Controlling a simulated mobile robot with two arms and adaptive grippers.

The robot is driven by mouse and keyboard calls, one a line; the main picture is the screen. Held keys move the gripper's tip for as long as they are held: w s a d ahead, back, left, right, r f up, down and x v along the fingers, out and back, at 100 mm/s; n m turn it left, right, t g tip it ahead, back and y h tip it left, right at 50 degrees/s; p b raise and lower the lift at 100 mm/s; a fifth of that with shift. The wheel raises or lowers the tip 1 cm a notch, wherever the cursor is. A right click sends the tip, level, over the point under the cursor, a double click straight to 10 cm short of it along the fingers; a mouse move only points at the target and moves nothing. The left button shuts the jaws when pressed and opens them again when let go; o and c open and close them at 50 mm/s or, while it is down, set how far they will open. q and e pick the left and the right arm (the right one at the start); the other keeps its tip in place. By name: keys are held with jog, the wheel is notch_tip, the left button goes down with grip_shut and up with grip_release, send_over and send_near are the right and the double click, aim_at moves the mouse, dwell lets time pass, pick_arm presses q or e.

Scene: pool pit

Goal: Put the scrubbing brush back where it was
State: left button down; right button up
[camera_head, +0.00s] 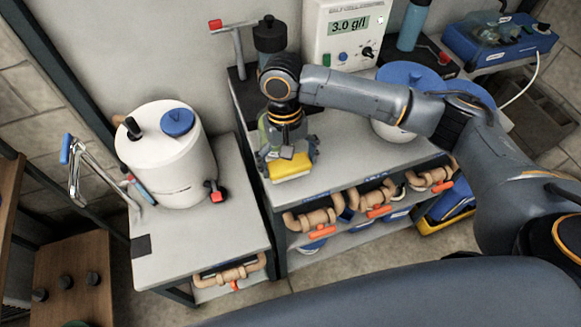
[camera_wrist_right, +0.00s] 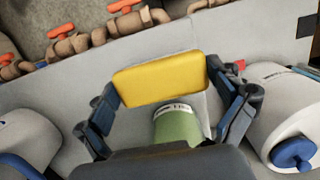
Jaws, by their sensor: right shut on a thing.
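The scrubbing brush appears to be the yellow block (camera_head: 289,167) with a pale lower edge, near the left front part of the right-hand bench. My right gripper (camera_head: 287,158) points down from above and is shut on it. In the wrist view the yellow block (camera_wrist_right: 160,78) spans the gap between the two fingers (camera_wrist_right: 164,98). A green cylinder with a pale label (camera_wrist_right: 177,125) shows between the fingers too; I cannot tell if it is joined to the block. I cannot tell whether the brush touches the bench top. My left gripper is not in view.
A white canister with a blue cap (camera_head: 160,160) stands on the left bench. A dark bottle (camera_head: 270,37) and a meter reading 3.0 g/l (camera_head: 346,28) are behind my gripper. Tan pipes with orange handles (camera_head: 318,218) line the front below. The bench top (camera_head: 340,150) right of the brush is clear.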

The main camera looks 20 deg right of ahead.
aim_at(291, 169)
jog(key=shift+w+d+f, duration=0.15)
jog(key=shift+w+f, duration=0.05)
jog(key=shift+f, duration=0.05)
jog(key=f, duration=0.1)
jog(key=f+p, duration=0.1)
jog(key=f, duration=0.1)
jog(key=shift+w+d+f, duration=0.1)
jog(key=shift+w+d, duration=0.1)
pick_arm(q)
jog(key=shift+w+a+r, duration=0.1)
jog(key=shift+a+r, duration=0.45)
pick_arm(e)
jog(key=shift+f, duration=0.25)
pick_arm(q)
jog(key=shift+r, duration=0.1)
pick_arm(e)
jog(key=shift+f, duration=0.15)
jog(key=o, duration=0.8)
jog(key=shift+c, duration=0.2)
pick_arm(q)
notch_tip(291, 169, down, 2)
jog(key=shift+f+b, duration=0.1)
jog(key=shift+b, duration=0.85)
pick_arm(e)
notch_tip(291, 169, up, 12)
jog(key=w, duration=0.1)
jog(key=shift+w, duration=0.4)
